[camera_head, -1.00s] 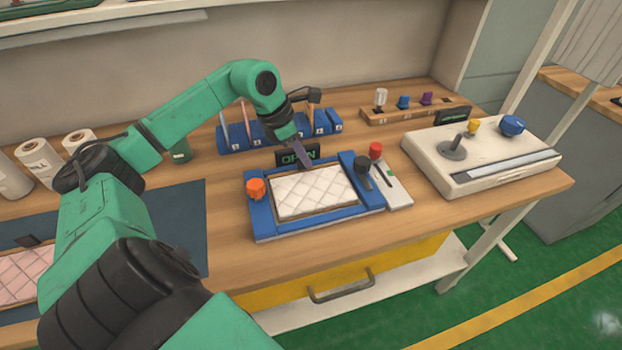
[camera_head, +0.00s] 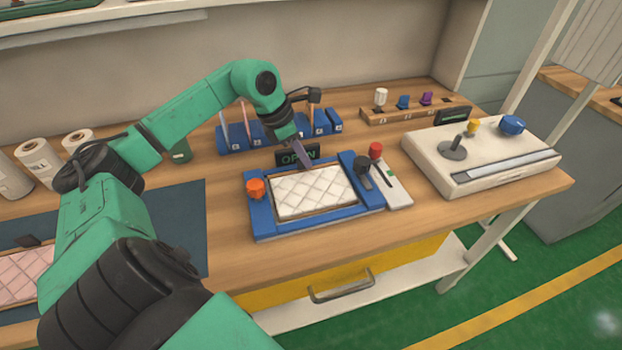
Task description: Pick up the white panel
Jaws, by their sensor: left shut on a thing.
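The white quilted panel (camera_head: 312,192) lies flat in a blue frame (camera_head: 285,229) on the wooden table. My left gripper (camera_head: 306,164) comes down at the panel's far edge, in front of the small sign reading OPEN (camera_head: 288,157). The gripper's fingers are shut on the white panel at that edge, though the fingertips are small and the contact is hard to make out. The panel still looks level inside the frame. My right gripper is not in the view.
A red knob (camera_head: 376,150) stands just right. A white console (camera_head: 480,150) is further right. A blue rack (camera_head: 235,139) stands behind. A pink quilted panel (camera_head: 25,276) lies at left.

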